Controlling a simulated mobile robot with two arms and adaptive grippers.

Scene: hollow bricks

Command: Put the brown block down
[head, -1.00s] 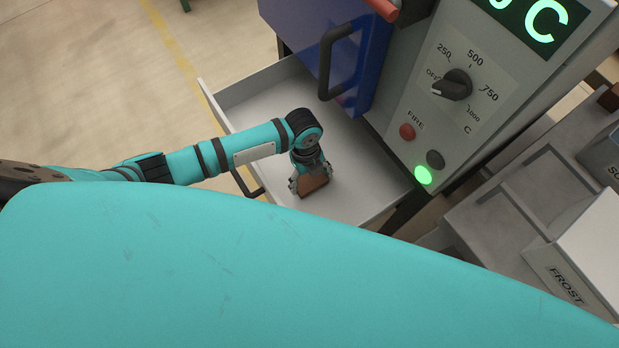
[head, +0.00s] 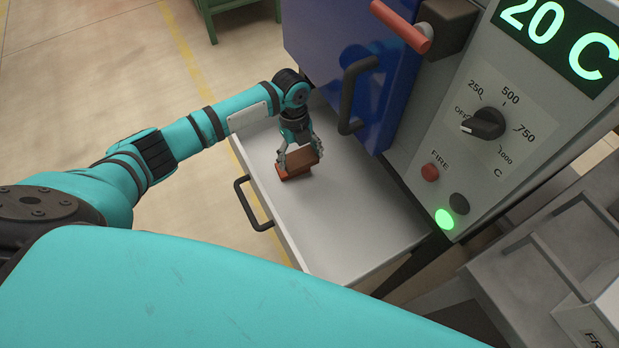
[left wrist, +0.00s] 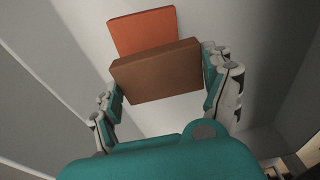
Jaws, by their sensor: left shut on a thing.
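My left gripper (head: 299,161) is shut on the brown block (head: 302,158), inside the open drawer. In the left wrist view the brown block (left wrist: 157,72) sits between the two fingers (left wrist: 162,85). An orange-red block (left wrist: 143,30) lies on the drawer floor just beyond it, partly hidden by the brown block. In the head view this orange-red block (head: 294,177) shows just below the held one. I cannot tell whether the two blocks touch. My right gripper is not in view.
The open white drawer (head: 355,225) has free floor toward its near right part. Its black handle (head: 252,204) is at the left. The blue door (head: 345,50) with a dark handle (head: 352,95) stands close behind my gripper. A control panel (head: 480,150) is at the right.

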